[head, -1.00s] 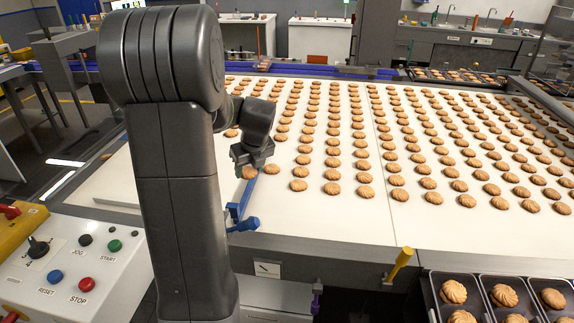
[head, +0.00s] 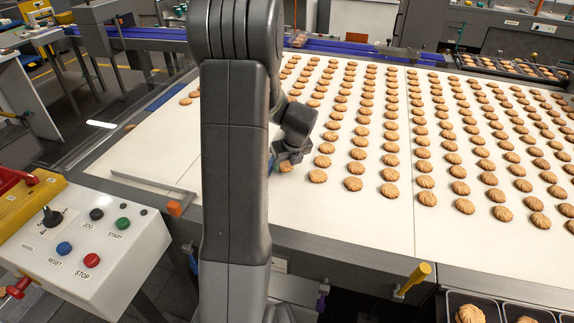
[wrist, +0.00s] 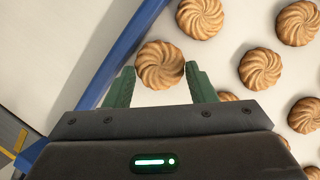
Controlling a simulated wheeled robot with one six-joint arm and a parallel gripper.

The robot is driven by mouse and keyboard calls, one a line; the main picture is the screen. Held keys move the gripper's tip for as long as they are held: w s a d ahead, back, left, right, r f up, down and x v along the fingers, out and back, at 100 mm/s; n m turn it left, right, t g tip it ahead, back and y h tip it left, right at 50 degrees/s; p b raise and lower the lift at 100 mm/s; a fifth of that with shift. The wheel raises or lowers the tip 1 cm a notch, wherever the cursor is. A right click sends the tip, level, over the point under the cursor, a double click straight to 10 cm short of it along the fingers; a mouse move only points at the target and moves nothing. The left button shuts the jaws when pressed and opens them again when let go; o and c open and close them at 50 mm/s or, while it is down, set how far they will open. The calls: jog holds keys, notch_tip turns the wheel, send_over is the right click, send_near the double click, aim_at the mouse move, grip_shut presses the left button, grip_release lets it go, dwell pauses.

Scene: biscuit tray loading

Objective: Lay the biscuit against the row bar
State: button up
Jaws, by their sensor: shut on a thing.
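My gripper (wrist: 160,82) has green fingers shut on a round, swirled golden biscuit (wrist: 160,65) in the wrist view. The row bar (wrist: 118,60) is the blue bar running diagonally just left of the biscuit. The biscuit lies close beside it; I cannot tell whether they touch or whether the biscuit rests on the white surface. In the head view my gripper (head: 284,162) is low over the belt at the front left of the biscuit rows, with the held biscuit (head: 286,168) partly visible. The bar is mostly hidden behind my arm there.
Many rows of biscuits (head: 391,190) cover the white belt (head: 150,150) to the right; its left part is mostly bare. A control box (head: 110,240) stands at left. A yellow handle (head: 416,277) is on the front edge, and black trays (head: 500,300) hold biscuits at lower right.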

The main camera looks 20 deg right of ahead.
jog(key=shift+f, duration=0.85)
jog(key=shift+f, duration=0.1)
jog(key=o, duration=0.4)
jog(key=v, duration=1.2)
